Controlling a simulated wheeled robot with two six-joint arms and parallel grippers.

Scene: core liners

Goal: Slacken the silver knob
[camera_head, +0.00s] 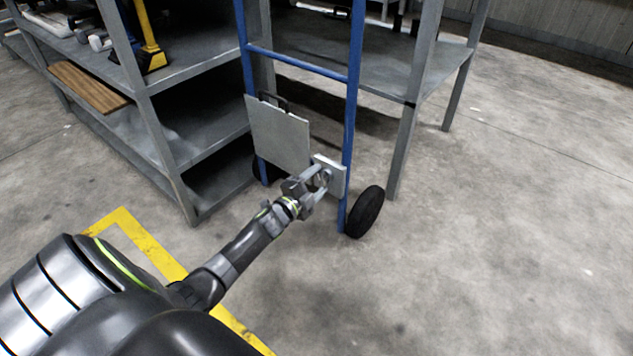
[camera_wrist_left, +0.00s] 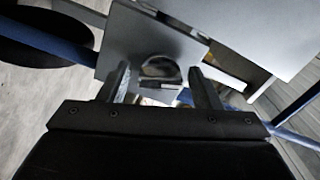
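The silver knob (camera_wrist_left: 160,68) shows in the left wrist view as a shiny round part on a light grey metal plate (camera_wrist_left: 140,35). In the head view the small plate (camera_head: 331,164) sits low on a blue hand truck (camera_head: 350,100), and my fingers largely hide the knob. My left gripper (camera_head: 321,182) is at the front of this plate. Its two fingers also show in the left wrist view (camera_wrist_left: 160,85), spread apart with the knob between their tips. A gap shows on each side of the knob. My right gripper is out of view.
The hand truck has a black wheel (camera_head: 365,211) and a larger grey panel (camera_head: 278,134) left of the small plate. Grey metal shelving (camera_head: 190,140) stands close on the left and behind. Yellow tape (camera_head: 150,250) marks the floor. The concrete floor at right is clear.

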